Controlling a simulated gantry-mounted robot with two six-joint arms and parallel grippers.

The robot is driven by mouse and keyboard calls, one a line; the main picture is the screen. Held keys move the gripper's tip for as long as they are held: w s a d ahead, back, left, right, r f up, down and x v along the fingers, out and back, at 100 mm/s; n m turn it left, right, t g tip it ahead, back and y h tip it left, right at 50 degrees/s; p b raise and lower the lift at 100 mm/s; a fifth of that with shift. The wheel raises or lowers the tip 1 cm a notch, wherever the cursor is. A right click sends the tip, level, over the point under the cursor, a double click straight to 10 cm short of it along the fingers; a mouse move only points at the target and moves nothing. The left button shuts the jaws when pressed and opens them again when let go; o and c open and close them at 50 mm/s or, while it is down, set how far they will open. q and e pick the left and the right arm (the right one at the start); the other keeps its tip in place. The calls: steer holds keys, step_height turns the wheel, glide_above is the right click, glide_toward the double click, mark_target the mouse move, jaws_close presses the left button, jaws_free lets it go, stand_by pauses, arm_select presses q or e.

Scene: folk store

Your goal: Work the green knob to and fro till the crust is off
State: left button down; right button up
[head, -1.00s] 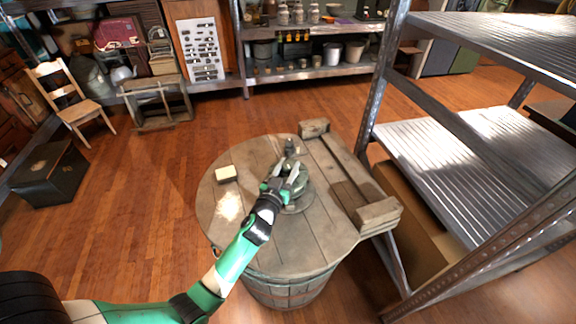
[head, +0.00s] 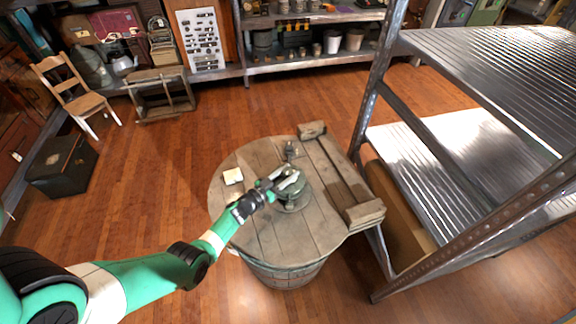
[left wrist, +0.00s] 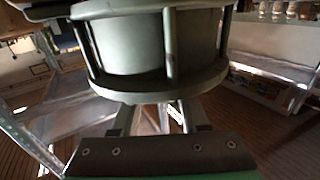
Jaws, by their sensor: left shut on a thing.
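A grey-green round metal piece (head: 292,202), which I take to be the green knob, stands on the barrel's wooden lid (head: 275,235). My left gripper (head: 286,181) is shut on its upper part, reaching in from the left. The left wrist view shows a grey-green drum with upright posts and a flat rim (left wrist: 150,45) close up, with finger parts (left wrist: 160,118) below it. The grip itself is partly hidden. No crust can be made out on the knob. My right gripper is not in view.
A small dark metal piece (head: 290,149) stands behind the knob. A wooden frame (head: 345,180) lies along the lid's right side. Metal shelving (head: 470,160) stands close on the right.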

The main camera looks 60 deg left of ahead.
arm_select(q)
steer(key=m+h+b, duration=0.1)
steer(key=h, duration=0.1)
steer(key=shift+a+f+m+t+h, duration=0.1)
steer(key=shift+a+m+t+h, duration=0.05)
steer(key=shift+m+t+h, duration=0.2)
steer(key=shift+f+m+h+b, duration=0.15)
steer(key=shift+m+h+b, duration=0.75)
steer(key=shift+h, duration=0.35)
steer(key=shift+r+m+h+b, duration=0.2)
steer(key=shift+m+h+b, duration=0.75)
steer(key=shift+h+b, duration=0.5)
steer(key=shift+h, duration=0.25)
steer(key=shift+c, duration=2.1)
jaws_free()
steer(key=shift+d, duration=0.2)
